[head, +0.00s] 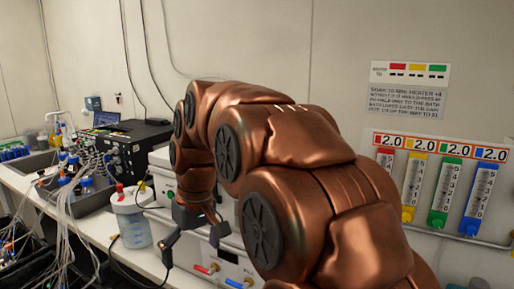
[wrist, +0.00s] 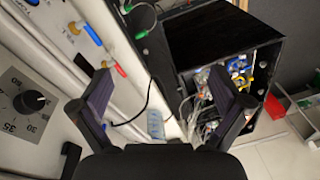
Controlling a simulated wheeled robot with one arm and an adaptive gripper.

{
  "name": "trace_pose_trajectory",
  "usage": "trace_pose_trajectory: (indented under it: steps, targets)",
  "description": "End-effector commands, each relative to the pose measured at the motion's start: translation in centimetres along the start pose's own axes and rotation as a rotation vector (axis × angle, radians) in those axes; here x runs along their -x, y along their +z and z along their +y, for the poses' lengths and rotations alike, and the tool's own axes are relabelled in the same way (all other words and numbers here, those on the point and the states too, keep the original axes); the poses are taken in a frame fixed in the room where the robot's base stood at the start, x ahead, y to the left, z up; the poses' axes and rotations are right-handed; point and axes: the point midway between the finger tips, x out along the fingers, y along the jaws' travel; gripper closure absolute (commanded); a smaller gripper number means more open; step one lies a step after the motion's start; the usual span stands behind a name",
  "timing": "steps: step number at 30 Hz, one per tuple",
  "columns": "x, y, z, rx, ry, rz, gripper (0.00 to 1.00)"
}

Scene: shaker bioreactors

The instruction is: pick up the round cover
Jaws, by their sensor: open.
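I cannot single out a round cover with certainty. A clear jar (head: 131,222) with a pale round top (head: 130,197) stands on the bench in the head view, left of my gripper (head: 194,240). Red and white fittings sit on that top. My gripper points down in front of the white equipment, apart from the jar. In the wrist view my gripper (wrist: 163,112) has its two dark fingers wide apart with nothing held between them. A small pale blue object (wrist: 155,124) shows beyond the fingers; I cannot tell what it is.
White equipment with red and blue fittings (head: 206,269) stands close to my gripper. A black box (head: 134,148) and tangled tubing (head: 68,210) are further left. In the wrist view, a dial (wrist: 30,101) is left and a black bin (wrist: 212,45) is beyond the fingers.

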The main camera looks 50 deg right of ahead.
Motion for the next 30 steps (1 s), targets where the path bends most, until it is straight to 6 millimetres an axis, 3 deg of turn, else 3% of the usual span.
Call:
trace_pose_trajectory:
  steps: [1,6,12,21,30]
  targets:
    - [2.2,-1.4,1.1,-0.008,-0.001,0.021,0.0]
    - [7.2,-5.1,4.9,-0.019,-0.001,0.084,0.0]
    - [11.3,-7.8,9.3,-0.029,0.007,0.147,0.0]
    - [16.7,-9.9,17.7,-0.053,0.051,0.244,0.0]
    - [20.5,-9.6,24.6,-0.067,0.107,0.31,0.0]
